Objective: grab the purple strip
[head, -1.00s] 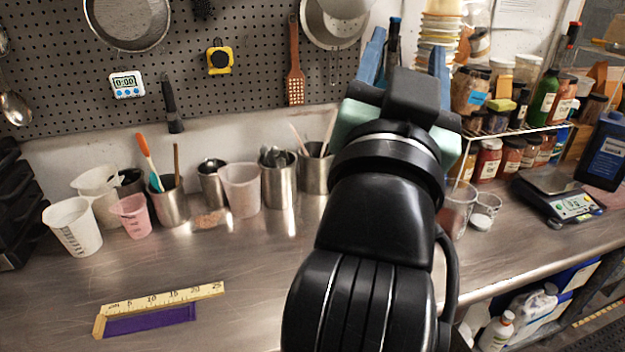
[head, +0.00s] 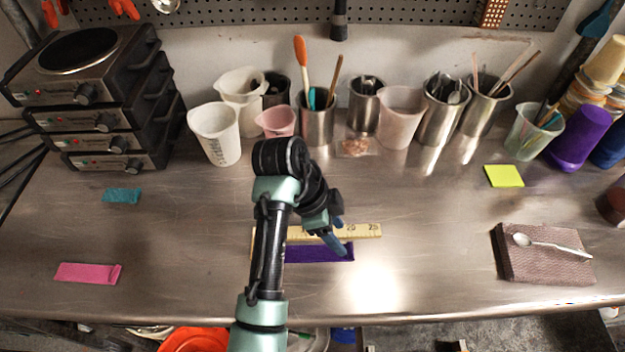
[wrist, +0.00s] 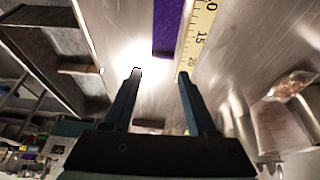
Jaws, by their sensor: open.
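The purple strip (head: 322,252) lies flat on the steel table, just in front of a yellow ruler (head: 365,231). My arm hides its left part in the head view. In the wrist view the strip (wrist: 165,28) enters from the top edge, alongside the ruler (wrist: 198,40). My gripper (head: 337,238) is at the strip's right end in the head view, and its height above the table is hard to judge. In the wrist view the gripper (wrist: 160,73) is open, with nothing between its blue fingers. The strip's near end shows beyond the fingertips, roughly in line with the gap.
Cups and steel canisters (head: 317,122) line the back wall. Stacked hot plates (head: 100,95) stand at left. Pink (head: 87,273) and teal (head: 122,195) strips lie at left. A folded brown cloth (head: 540,262) with a spoon lies at right. Table around the purple strip is mostly clear.

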